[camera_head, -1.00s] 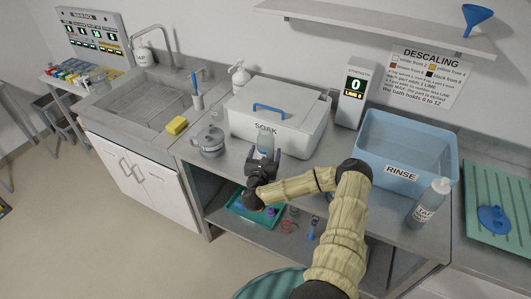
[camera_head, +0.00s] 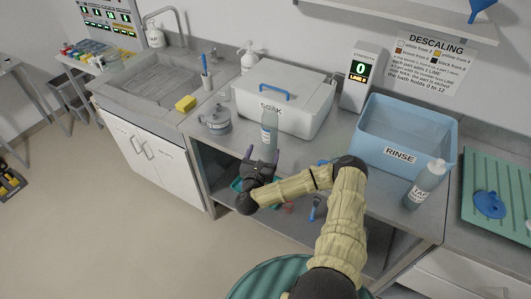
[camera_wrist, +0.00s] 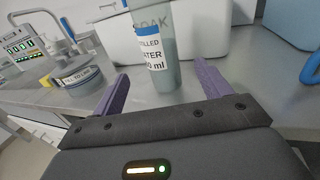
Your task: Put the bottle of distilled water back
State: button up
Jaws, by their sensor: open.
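The bottle of distilled water (camera_head: 269,131) stands upright on the counter, close in front of the white SOAK box (camera_head: 305,105). It also shows in the wrist view (camera_wrist: 155,60), with a white and blue label reading "...ILLED ...ATER". My gripper (camera_head: 262,157) is open and empty at the counter's front edge, on the near side of the bottle. In the wrist view its two purple fingers (camera_wrist: 162,75) point toward the bottle, which appears between them and a little beyond; no contact shows.
A lidded grey pot (camera_head: 215,120) and yellow sponge (camera_head: 186,103) are left of the bottle. At right are the blue RINSE tub (camera_head: 440,166), a TAP-labelled bottle (camera_head: 425,184) and a green drainer (camera_head: 509,172). A strength display (camera_head: 360,80) reads 0. A shelf lies under the counter.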

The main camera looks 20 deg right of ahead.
jog(key=a+r+n+g+y, duration=0.3)
jog(key=a+n+y, duration=1.3)
jog(key=n, duration=1.3)
jog(key=s+d+r+n+g+h, duration=0.2)
jog(key=s+r+n+g, duration=0.2)
jog(key=s+r+n, duration=0.3)
jog(key=s+d+r+n+g+h, duration=0.3)
jog(key=s+r+n+g, duration=0.2)
jog(key=s, duration=1.1)
jog(key=shift+s+d+r+n, duration=0.15)
jog(key=shift+s+r+n, duration=0.25)
jog(key=shift+r+n, duration=0.6)
jog(key=shift+f, duration=0.15)
